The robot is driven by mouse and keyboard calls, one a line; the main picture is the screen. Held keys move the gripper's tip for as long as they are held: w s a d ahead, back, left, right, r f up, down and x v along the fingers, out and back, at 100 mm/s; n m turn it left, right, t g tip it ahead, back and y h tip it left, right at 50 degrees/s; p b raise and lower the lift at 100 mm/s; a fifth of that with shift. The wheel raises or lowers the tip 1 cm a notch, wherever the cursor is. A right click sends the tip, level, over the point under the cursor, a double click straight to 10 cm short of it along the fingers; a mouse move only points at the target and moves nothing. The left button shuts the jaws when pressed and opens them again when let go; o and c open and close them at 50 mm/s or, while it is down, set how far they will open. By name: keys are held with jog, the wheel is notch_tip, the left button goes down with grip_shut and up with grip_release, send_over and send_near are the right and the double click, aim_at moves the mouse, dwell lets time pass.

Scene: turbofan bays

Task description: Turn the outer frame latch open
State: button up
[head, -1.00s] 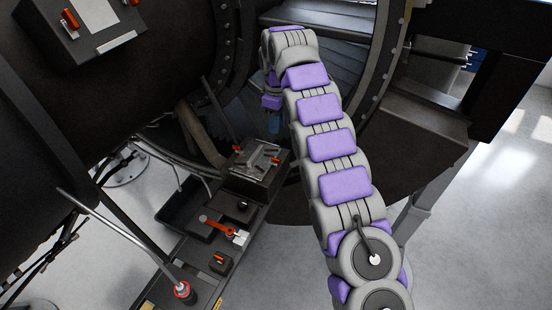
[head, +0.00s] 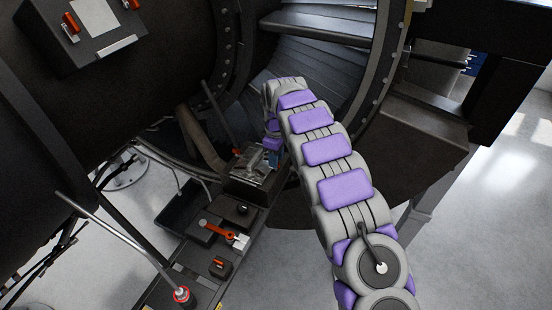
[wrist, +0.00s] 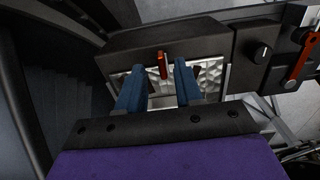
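A dark box (head: 250,188) with a bright metal plate stands on the bench below the engine. Its red latch handle (head: 236,151) shows at the plate's left edge. In the wrist view a red latch (wrist: 162,65) stands upright at the plate's far edge, between the two blue fingertips in the picture. I cannot tell which is the outer frame latch. My gripper (wrist: 160,72) is open and empty, with its fingers over the metal plate (wrist: 211,78). Contact with the latch cannot be told.
Beside the box are a black knob (wrist: 262,53) and a red lever (head: 217,230). Another panel box (head: 85,45) with red handles is at upper left. The engine's curved ring (head: 385,75) lies close to my arm.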

jog(key=shift+a+f, duration=0.2)
jog(key=shift+f, duration=0.55)
jog(key=shift+c, duration=0.4)
jog(key=shift+d, duration=0.1)
grip_shut()
